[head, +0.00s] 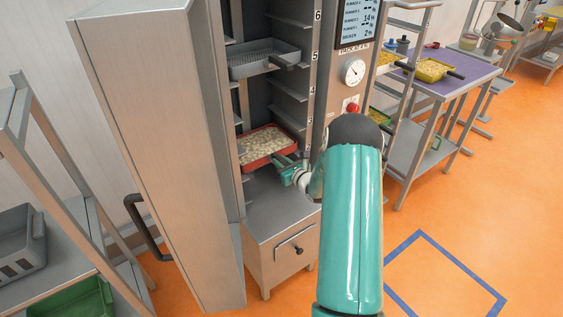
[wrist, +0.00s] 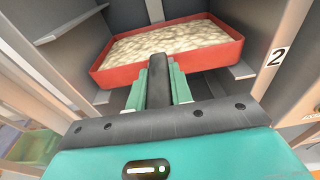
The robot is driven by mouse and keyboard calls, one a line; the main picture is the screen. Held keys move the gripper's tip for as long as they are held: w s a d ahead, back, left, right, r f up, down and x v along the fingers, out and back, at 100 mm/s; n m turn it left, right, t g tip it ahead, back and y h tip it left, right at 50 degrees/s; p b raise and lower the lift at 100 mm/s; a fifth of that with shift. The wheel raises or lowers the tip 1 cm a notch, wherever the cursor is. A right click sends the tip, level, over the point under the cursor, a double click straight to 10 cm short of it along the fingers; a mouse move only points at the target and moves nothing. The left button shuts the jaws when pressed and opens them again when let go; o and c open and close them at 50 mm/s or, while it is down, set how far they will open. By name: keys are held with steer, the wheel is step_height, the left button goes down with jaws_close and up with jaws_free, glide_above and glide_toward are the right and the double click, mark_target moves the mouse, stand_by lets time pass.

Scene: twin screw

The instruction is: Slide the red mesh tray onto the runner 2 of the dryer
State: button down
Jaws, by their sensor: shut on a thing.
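The red mesh tray (head: 268,151) holds a layer of pale pieces and sits level inside the open dryer (head: 288,60), in its lower part. In the wrist view the tray (wrist: 215,62) lies between the side walls, near the label 2 (wrist: 277,56) on the right post. A short runner (wrist: 243,71) shows by its right front corner; I cannot tell whether the tray rests on it. My gripper (head: 286,168) is at the tray's front, shut on its dark handle. The wrist view shows the handle (wrist: 158,82) between the green fingers (wrist: 158,92).
A grey mesh tray (head: 264,60) sits higher in the dryer. The tall dryer door (head: 160,130) stands open at the left. A drawer cabinet (head: 285,250) is below the bay. A purple-topped table (head: 470,78) stands at the right. The orange floor at the right front is clear.

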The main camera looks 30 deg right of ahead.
steer(key=shift+f, duration=0.2)
steer(key=c, duration=1.2)
jaws_free()
steer(key=shift+o, duration=0.2)
steer(key=shift+f, duration=0.1)
steer(key=shift+s, duration=0.15)
steer(key=s+r, duration=0.1)
steer(key=s, duration=1.2)
steer(key=shift+s+d+r, duration=0.15)
steer(key=shift+s+r, duration=0.05)
steer(key=shift+r, duration=0.2)
